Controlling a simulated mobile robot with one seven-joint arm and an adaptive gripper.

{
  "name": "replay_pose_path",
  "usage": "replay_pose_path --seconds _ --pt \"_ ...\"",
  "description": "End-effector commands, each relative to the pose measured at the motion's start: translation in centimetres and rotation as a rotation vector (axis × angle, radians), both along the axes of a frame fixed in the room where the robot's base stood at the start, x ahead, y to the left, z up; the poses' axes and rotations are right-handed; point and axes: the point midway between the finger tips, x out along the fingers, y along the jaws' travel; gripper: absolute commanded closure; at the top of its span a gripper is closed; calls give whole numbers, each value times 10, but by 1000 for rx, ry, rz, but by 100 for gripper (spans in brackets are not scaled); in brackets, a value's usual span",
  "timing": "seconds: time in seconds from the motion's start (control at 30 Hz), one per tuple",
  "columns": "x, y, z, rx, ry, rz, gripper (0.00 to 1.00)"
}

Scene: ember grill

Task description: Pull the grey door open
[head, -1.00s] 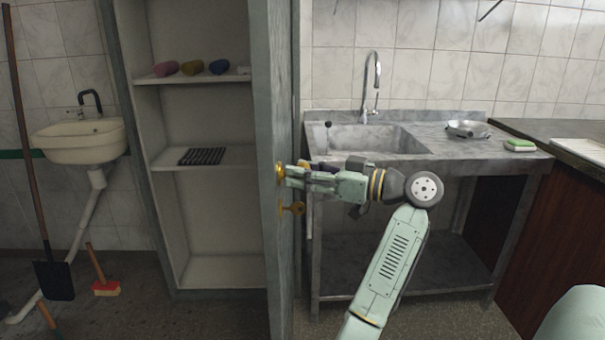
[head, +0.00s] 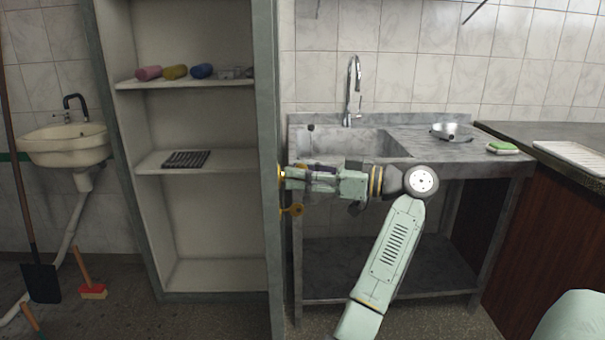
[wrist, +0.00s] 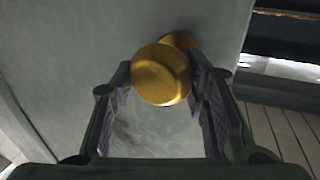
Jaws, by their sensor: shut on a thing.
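The grey door (head: 266,120) stands swung wide open, seen nearly edge-on at the right side of the tall cupboard. Its brass knob (wrist: 162,74) sits between my fingers in the wrist view. My gripper (head: 284,174) reaches the door from the right and is shut on the knob. A second brass piece (head: 292,210) shows just below the gripper on the door. In the wrist view the grey door (wrist: 90,40) fills most of the background. The cupboard's inside with its shelves (head: 185,160) is in plain view.
Behind my arm stands a stone sink counter (head: 420,145) with a tap (head: 353,90), a metal bowl (head: 452,131) and a green sponge (head: 502,148). Several small coloured items lie on the upper shelf. A washbasin (head: 65,145), shovel (head: 40,282) and broom (head: 91,290) are at left.

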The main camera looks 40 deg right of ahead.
Motion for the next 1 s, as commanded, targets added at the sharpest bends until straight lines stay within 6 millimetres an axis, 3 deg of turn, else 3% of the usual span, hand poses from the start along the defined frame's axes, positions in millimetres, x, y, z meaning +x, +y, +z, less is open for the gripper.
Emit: replay_pose_path --seconds 0.2,0.23,0.5,0.83,1.0 --pt "-1 1 -2 -1 4 4 100" --pt "0 1 -2 -1 4 4 57" --pt "0 1 -1 -1 2 2 39" --pt "-2 -1 0 -1 1 0 39" --pt "-20 -13 0 0 0 -2 39"
